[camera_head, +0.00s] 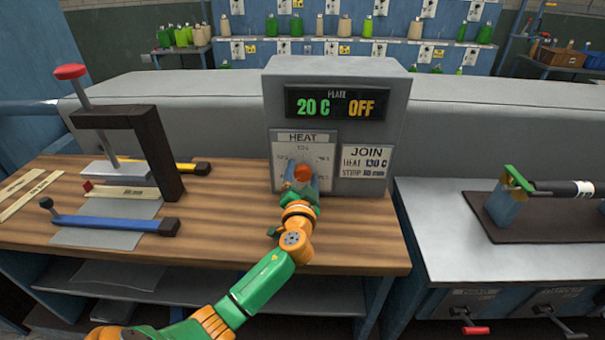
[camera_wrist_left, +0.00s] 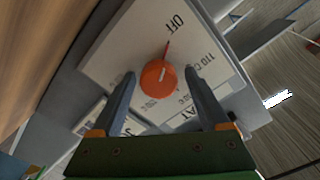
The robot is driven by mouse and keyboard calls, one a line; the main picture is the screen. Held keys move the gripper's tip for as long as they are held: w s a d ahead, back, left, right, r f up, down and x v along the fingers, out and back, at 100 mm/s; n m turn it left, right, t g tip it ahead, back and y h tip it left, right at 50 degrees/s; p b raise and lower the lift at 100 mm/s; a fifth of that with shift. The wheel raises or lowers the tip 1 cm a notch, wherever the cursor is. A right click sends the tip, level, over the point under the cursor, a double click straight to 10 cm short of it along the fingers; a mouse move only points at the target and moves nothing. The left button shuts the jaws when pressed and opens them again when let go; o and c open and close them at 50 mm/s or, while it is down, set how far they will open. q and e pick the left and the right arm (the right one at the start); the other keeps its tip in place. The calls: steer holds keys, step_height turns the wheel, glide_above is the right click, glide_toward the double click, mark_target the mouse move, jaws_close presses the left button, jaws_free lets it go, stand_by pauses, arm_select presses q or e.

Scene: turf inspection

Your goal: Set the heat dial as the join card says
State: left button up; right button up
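The grey heater unit (camera_head: 390,100) stands at the back of the wooden bench, its display (camera_head: 337,103) reading "20 C OFF". The join card (camera_head: 365,162) appears to read "HEAT 130 C"; its lower line is hard to read. The orange heat dial (camera_head: 303,172) sits on the white HEAT plate (camera_head: 285,150). In the left wrist view the dial (camera_wrist_left: 158,78) has its pointer towards OFF. My left gripper (camera_wrist_left: 160,74) is open, one finger on each side of the dial, with small gaps visible. It partly hides the plate in the head view. My right gripper is not in view.
A press with a red knob (camera_head: 70,71) stands on the left of the bench, with blue-handled (camera_head: 110,224) and yellow-handled (camera_head: 180,167) tools near it. A metal side table (camera_head: 450,260) at right holds a dark mat with a black tool (camera_head: 565,188). The bench's front right is clear.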

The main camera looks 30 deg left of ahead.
arm_select(q)
jaws_close()
steer(key=shift+m, duration=0.3)
steer(key=m, duration=0.2)
steer(key=m+p, duration=0.1)
steer(key=m, duration=0.2)
steer(key=shift+r+m, duration=0.2)
steer(key=shift+m, duration=0.1)
steer(key=m+p, duration=0.2)
steer(key=m, duration=0.3)
steer(key=shift+w+r, duration=0.1)
steer(key=shift+r, duration=0.05)
steer(key=m+p, duration=0.2)
steer(key=m, duration=0.4)
steer(key=shift+a+m, duration=0.1)
steer(key=shift+m, duration=0.3)
steer(key=m+p, duration=0.1)
steer(key=m, duration=0.2)
steer(key=shift+m+p, duration=0.35)
steer(key=shift+m, duration=0.05)
steer(key=shift+m+p, duration=0.3)
steer(key=shift+m, duration=0.6)
